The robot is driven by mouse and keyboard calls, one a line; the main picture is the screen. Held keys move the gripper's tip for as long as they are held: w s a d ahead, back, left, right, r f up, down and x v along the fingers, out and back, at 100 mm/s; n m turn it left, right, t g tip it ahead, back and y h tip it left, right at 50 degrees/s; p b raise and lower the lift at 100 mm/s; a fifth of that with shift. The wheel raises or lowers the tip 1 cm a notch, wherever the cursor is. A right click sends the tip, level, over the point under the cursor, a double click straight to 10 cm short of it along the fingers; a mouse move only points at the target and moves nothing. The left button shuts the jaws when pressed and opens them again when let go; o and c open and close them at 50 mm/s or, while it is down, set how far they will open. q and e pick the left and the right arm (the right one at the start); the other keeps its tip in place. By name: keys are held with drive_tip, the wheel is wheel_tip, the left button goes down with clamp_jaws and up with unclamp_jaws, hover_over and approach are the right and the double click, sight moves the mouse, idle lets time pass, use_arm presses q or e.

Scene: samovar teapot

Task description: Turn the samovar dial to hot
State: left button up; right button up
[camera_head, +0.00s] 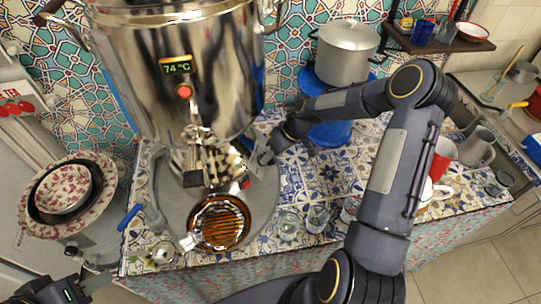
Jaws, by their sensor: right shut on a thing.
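The large shiny metal samovar (130,75) stands at the back left, with a display (176,65) reading 74 °C and a red button (184,91) below it. A tap (194,133) is on its lower front. My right gripper (262,157) is at the samovar's lower right side, shut on a small part there that looks to be the dial. The fingers and wrist hide most of it, so its setting cannot be read. A small red spot (246,184) shows just below. My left gripper (88,268) is open and empty at the lower left, away from the samovar.
Glasses (318,217) stand near the front edge. A blue-handled tool (130,217) and stacked bowls (28,205) are at left; a pot (347,48) is behind.

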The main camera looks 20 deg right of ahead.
drive_tip(key=o, duration=0.6)
drive_tip(key=b+v, duration=0.1)
drive_tip(key=v, duration=0.7)
drive_tip(key=shift+a, duration=0.1)
